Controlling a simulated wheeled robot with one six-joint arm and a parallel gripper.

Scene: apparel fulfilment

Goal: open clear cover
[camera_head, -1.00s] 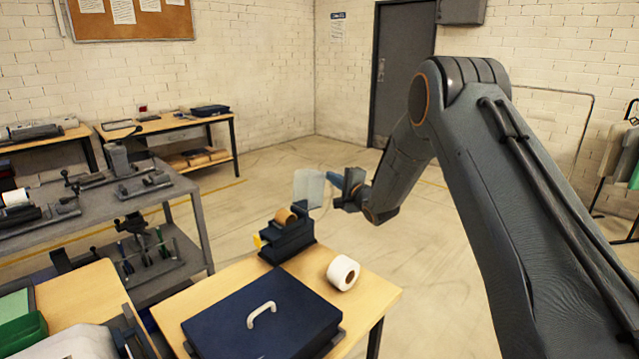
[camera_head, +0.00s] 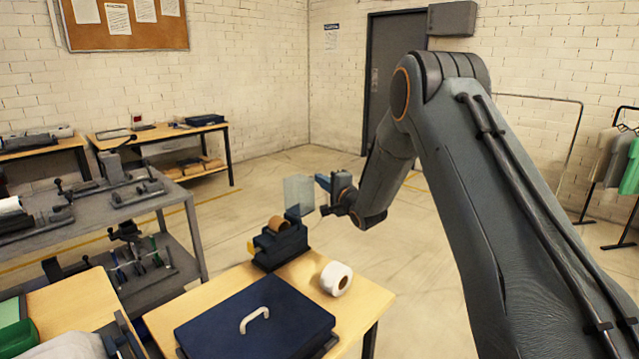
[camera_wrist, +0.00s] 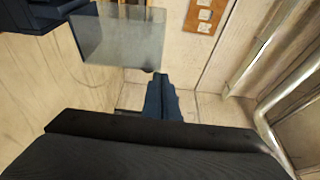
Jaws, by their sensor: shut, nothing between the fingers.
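The clear cover (camera_head: 299,194) is a see-through, slightly grey panel. It stands raised and nearly upright above the right side of a dark blue tape dispenser (camera_head: 280,245) on the wooden table. The cover fills the upper middle of the wrist view (camera_wrist: 118,38), with a small dark knob at its lower right edge. My gripper (camera_head: 323,182) is just right of the cover in the head view. Its blue fingers (camera_wrist: 160,84) are shut and empty, with tips close to the knob. I cannot tell whether they touch it.
A white roll (camera_head: 336,278) and a dark blue case (camera_head: 256,325) with a pale handle sit on the wooden table (camera_head: 367,301). A grey metal workbench (camera_head: 95,205) with tools stands at left. The floor behind the table is clear.

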